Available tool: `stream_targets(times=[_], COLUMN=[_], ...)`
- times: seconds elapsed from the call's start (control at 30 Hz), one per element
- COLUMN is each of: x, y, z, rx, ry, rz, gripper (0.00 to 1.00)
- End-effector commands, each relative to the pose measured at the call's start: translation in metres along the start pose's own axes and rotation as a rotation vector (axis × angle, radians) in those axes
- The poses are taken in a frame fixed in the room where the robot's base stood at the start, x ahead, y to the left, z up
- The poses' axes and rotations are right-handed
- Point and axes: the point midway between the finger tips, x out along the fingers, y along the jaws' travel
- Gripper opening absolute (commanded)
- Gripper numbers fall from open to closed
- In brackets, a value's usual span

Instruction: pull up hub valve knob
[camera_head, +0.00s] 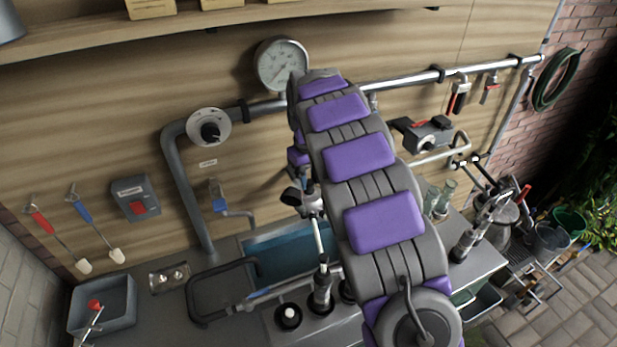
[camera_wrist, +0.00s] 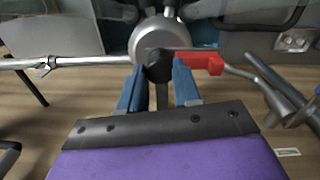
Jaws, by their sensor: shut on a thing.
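The hub valve knob (camera_wrist: 158,68) is a small black knob in front of a round grey metal hub (camera_wrist: 140,42) in the wrist view. A red lever (camera_wrist: 200,65) sticks out to its right. My gripper (camera_wrist: 159,72) has its blue fingers on either side of the knob and is shut on it. A dark stem shows below the knob between the fingers. In the head view my arm covers much of the middle, and I cannot make out the gripper's grip on the knob there.
A pressure gauge (camera_head: 281,64) and a white dial (camera_head: 210,129) are on the wooden wall, along a grey pipe (camera_head: 184,180). A blue-lined basin (camera_head: 280,257) sits in the counter below. A black bent handle (camera_head: 192,300) stands to the left. Paved floor is at the lower right.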

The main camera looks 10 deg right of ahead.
Motion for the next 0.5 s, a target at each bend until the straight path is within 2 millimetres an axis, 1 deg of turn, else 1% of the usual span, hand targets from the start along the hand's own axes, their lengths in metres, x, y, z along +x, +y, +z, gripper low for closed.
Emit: stream_targets(times=[0.27, 0.43, 0.5], x=[-0.001, -0.018, -0.021], y=[0.000, 0.000, 0.000], z=[0.000, -0.001, -0.001], rx=[0.000, -0.002, -0.001], ry=[0.000, 0.003, 0.004], rz=[0.000, 0.000, 0.001], gripper=[0.00, 0.00, 0.00])
